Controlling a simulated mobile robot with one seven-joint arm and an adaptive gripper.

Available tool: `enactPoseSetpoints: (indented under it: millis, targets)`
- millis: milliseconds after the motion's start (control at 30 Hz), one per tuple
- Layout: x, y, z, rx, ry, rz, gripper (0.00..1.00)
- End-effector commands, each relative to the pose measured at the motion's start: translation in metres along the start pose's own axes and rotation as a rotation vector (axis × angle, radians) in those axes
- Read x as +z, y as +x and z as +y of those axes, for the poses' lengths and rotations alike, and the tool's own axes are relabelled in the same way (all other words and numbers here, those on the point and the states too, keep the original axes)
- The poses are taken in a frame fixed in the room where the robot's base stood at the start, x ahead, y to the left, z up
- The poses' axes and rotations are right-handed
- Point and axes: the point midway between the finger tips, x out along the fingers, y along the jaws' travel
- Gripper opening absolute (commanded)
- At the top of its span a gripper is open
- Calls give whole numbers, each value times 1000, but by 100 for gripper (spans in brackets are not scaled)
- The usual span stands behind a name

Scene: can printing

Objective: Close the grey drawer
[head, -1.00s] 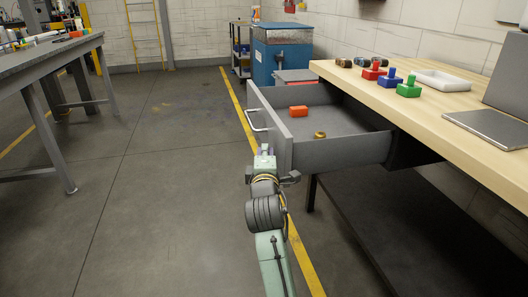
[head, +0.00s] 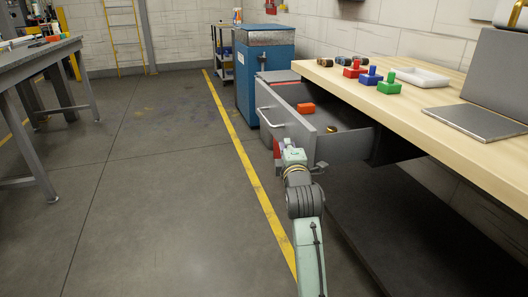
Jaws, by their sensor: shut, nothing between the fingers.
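The grey drawer (head: 345,144) is partly open under the wooden-topped workbench (head: 440,112). Its front panel, with a metal handle (head: 272,117), faces left. My gripper (head: 284,144) is shut and empty. It is at the near end of the drawer's front panel, on its outer side. It looks to be against or very close to the panel; contact cannot be told for sure.
A blue cabinet (head: 263,75) stands behind the drawer. The floor (head: 160,190) left of the bench is clear up to a grey table (head: 40,58).

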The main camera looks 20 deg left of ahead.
Motion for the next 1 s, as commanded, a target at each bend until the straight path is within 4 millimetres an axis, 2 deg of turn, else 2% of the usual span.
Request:
enactPoseSetpoints:
  millis: [33, 100, 500, 800, 1000]
  targets:
    - [18, 3, -2, 1, -1, -8, 0]
    - [36, 8, -2, 1, 0, -7, 0]
    - [138, 33, -4, 1, -1, -5, 0]
    - [185, 46, -2, 0, 0, -2, 0]
    - [198, 50, 0, 1, 0, 0, 0]
